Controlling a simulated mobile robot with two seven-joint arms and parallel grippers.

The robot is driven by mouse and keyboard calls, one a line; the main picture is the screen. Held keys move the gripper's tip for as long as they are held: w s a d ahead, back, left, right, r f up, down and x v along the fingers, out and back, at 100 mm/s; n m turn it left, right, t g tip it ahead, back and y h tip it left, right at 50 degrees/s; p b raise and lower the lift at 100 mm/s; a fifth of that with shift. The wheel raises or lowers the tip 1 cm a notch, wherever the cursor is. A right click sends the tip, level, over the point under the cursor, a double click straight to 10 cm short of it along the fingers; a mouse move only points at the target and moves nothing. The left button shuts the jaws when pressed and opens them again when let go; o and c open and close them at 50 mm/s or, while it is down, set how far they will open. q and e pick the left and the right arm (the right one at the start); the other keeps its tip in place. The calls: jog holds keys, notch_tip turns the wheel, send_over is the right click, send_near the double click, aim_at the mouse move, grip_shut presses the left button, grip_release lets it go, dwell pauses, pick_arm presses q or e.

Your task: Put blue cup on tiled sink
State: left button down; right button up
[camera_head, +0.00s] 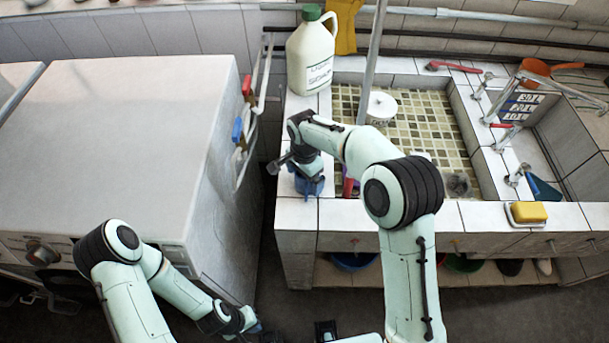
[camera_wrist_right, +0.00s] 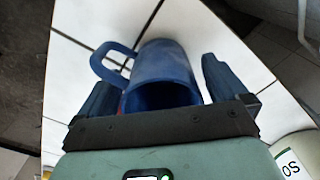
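The blue cup (camera_head: 309,186) stands on the white tiled edge of the tiled sink (camera_head: 340,214), at its front left corner. My right gripper (camera_head: 301,166) is directly above the cup. In the right wrist view the cup (camera_wrist_right: 163,75) is between the two spread fingers of my right gripper (camera_wrist_right: 160,88), its open mouth toward the camera and its handle at the upper left. Narrow gaps show beside the cup, so the gripper looks open around it. My left gripper (camera_head: 245,325) is low in front of the white machine, its fingers too unclear to judge.
A white soap jug (camera_head: 311,55) stands at the sink's back left corner. A white lidded container (camera_head: 381,107) is in the basin. A yellow sponge (camera_head: 529,212) lies on the front right edge. A white machine (camera_head: 120,140) stands left, across a narrow gap.

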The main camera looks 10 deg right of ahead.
jog(key=shift+r, duration=0.25)
pick_arm(q)
jog(key=shift+w+r+p, duration=0.65)
jog(key=shift+r+p, duration=0.05)
jog(key=shift+r, duration=0.2)
pick_arm(e)
notch_tip(320, 180, up, 12)
pick_arm(q)
jog(key=shift+s, duration=0.1)
pick_arm(e)
jog(key=shift+f, duration=0.1)
